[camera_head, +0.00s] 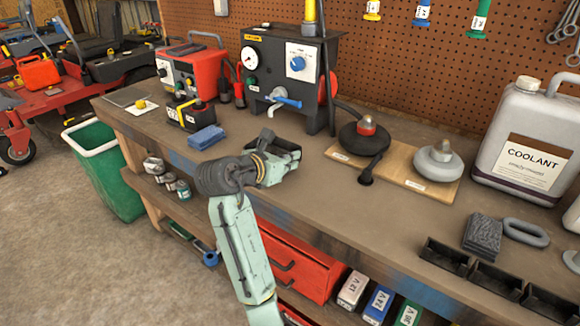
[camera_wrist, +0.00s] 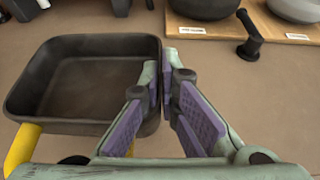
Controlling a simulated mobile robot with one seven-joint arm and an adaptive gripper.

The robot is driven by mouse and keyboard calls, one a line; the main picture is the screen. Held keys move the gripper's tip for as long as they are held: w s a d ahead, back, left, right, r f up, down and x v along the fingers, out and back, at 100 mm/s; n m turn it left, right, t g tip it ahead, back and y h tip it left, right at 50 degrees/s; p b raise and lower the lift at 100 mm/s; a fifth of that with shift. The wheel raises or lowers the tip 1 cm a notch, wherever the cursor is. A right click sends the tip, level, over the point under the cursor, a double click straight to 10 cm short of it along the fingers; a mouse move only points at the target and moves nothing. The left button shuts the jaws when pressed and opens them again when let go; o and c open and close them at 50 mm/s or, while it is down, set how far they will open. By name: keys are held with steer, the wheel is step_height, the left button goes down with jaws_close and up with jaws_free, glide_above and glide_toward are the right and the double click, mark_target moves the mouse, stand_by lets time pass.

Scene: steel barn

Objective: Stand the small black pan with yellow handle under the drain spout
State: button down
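The small black pan (camera_wrist: 85,85) is a square-cornered dark tray, upright and empty, with a yellow handle (camera_wrist: 22,148) at its near left corner. In the head view only a dark part of the pan (camera_head: 264,138) shows behind my gripper. My gripper (camera_wrist: 163,65) has its fingers close together at the pan's right wall and looks shut on it; it also shows in the head view (camera_head: 286,158). The drain spout (camera_head: 272,109) with its blue lever hangs from the front of the black machine (camera_head: 290,75), just behind the pan. Whether the pan touches the bench is unclear.
A blue sponge-like block (camera_head: 206,137) and a red machine (camera_head: 193,68) are left. A coolant jug (camera_head: 525,140) stands far right. The bench front is mostly clear.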

steer(key=shift+w+d, duration=0.1)
steer(key=shift+w, duration=0.1)
steer(key=shift+f+p, duration=0.45)
steer(key=shift+f, duration=1.3)
steer(key=shift+f, duration=0.2)
steer(key=c, duration=1.8)
jaws_free()
steer(key=shift+r, duration=0.1)
